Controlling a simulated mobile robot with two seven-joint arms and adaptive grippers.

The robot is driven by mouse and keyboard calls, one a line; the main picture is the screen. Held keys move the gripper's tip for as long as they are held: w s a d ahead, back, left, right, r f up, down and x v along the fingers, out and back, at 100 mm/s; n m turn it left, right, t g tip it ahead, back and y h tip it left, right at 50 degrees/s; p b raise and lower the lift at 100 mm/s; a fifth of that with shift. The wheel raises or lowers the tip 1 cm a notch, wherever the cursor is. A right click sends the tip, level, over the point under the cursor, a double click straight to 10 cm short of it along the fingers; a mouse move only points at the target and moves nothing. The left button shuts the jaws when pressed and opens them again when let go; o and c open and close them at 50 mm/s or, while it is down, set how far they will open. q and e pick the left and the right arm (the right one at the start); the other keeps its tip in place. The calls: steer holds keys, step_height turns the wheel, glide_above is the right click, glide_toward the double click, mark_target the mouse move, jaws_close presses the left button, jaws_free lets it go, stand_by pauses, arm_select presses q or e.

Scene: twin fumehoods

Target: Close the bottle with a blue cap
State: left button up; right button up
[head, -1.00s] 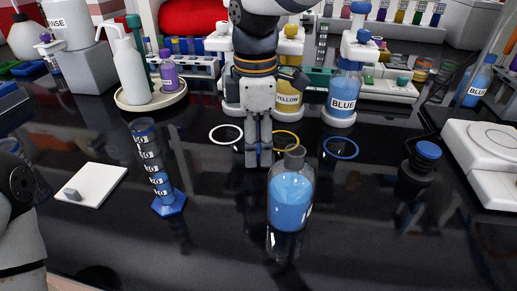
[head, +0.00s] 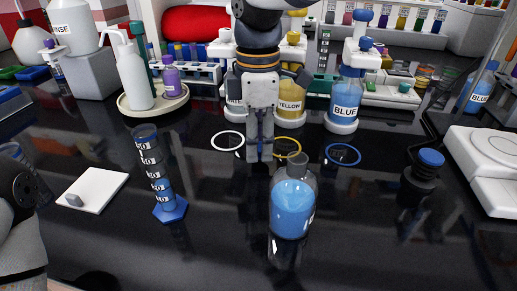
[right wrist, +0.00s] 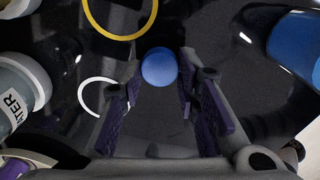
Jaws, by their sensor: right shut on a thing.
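The open bottle (head: 293,208) stands upright on the dark bench, half filled with blue liquid, its neck bare. It also shows at the right edge of the right wrist view (right wrist: 292,45). My right gripper (head: 259,155) points down, just behind and left of the bottle, apart from it. In the right wrist view it is shut on the round blue cap (right wrist: 160,67), held at the fingertips. The cap is mostly hidden by the fingers in the head view. Part of my left arm shows at the left edge; its gripper is not in view.
White (head: 228,131), yellow (head: 287,139) and blue (head: 342,145) rings lie behind the bottle. A graduated cylinder (head: 155,170) and a white plate (head: 94,184) stand left. A dark blue-topped object (head: 430,160) and a white device (head: 487,160) are right. The bench front is clear.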

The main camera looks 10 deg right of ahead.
step_height(320, 180, up, 8)
steer(key=shift+r, duration=0.1)
stand_by(0.4)
